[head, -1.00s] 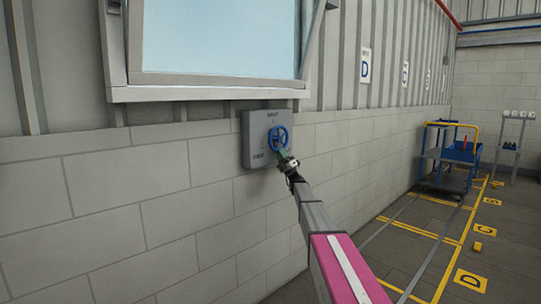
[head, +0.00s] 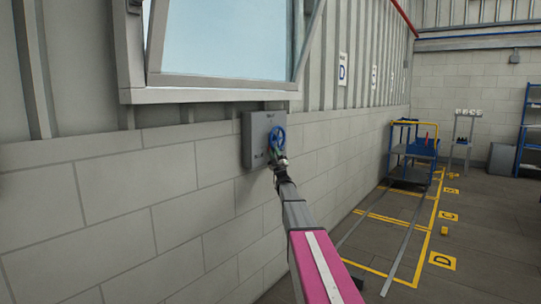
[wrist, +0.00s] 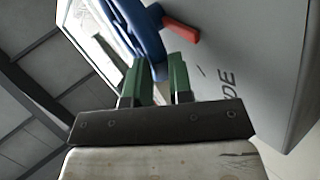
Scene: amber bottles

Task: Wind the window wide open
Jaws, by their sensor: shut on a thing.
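The window (head: 225,45) is high on the wall in the head view, a pale pane in a grey frame. Its sash stands at an angle to the outer frame, so it looks partly open; its top is out of view. Below it a grey box (head: 254,135) carries a blue handwheel (head: 278,134). My gripper (head: 275,152) is at the wheel's lower part. In the wrist view its green fingers (wrist: 158,70) are shut on the blue wheel rim (wrist: 147,28). A red piece (wrist: 181,28) shows beside the wheel. The exact contact is partly hidden by the fingers.
The block wall runs close along my arm's left. A blue trolley with a yellow handle (head: 406,126) stands at the back right. Yellow floor lines and letter markers (head: 442,260) lie on the right.

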